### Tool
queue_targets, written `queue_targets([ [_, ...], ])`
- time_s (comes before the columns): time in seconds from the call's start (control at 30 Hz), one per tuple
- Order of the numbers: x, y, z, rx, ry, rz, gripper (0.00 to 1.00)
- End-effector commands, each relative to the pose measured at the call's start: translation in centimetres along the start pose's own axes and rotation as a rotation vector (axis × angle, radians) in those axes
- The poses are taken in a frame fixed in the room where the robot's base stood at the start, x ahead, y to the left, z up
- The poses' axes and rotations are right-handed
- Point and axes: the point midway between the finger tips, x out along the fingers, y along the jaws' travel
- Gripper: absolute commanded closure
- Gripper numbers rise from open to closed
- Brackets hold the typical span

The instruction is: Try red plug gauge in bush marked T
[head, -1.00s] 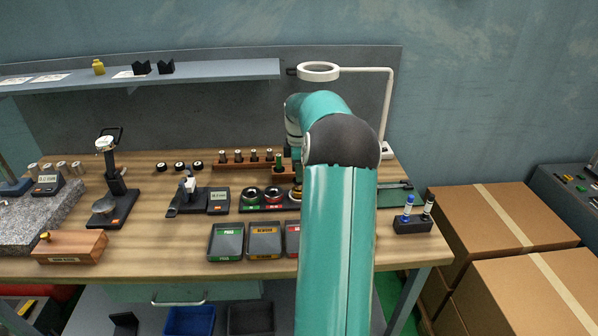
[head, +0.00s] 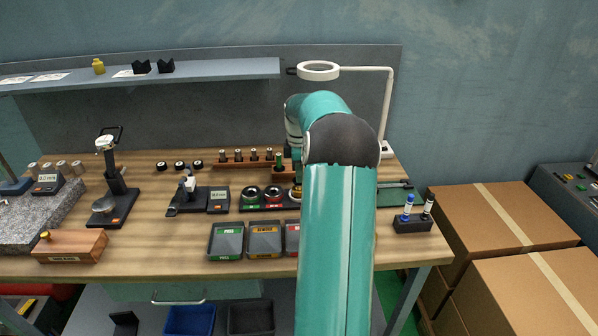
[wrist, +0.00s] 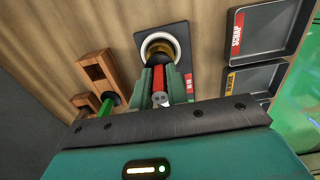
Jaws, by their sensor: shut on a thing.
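In the wrist view, my gripper (wrist: 160,82) is shut on the red plug gauge (wrist: 158,78), whose red handle shows between the two green fingers. Just beyond the fingertips is a pale-rimmed round bush (wrist: 175,42) with a brassy inside, on a dark plate (wrist: 181,68). The gauge lines up with the bush, but the fingers hide its far end, so I cannot tell whether it is in the bore. No letter T is readable. In the head view my arm hides the gripper and the gauge.
A wooden rack (wrist: 94,66) with a green plug gauge (wrist: 106,104) stands left of the gripper in the wrist view. A scrap tray (wrist: 270,28) and a rework tray (wrist: 254,80) lie to the right.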

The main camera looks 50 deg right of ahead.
Motion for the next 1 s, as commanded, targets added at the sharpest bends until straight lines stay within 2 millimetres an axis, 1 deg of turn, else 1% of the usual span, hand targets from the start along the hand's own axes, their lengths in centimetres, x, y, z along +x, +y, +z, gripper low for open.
queue_targets([
  [1.0,0.63,-0.03,0.01,0.0,0.0,-0.003,1.0],
])
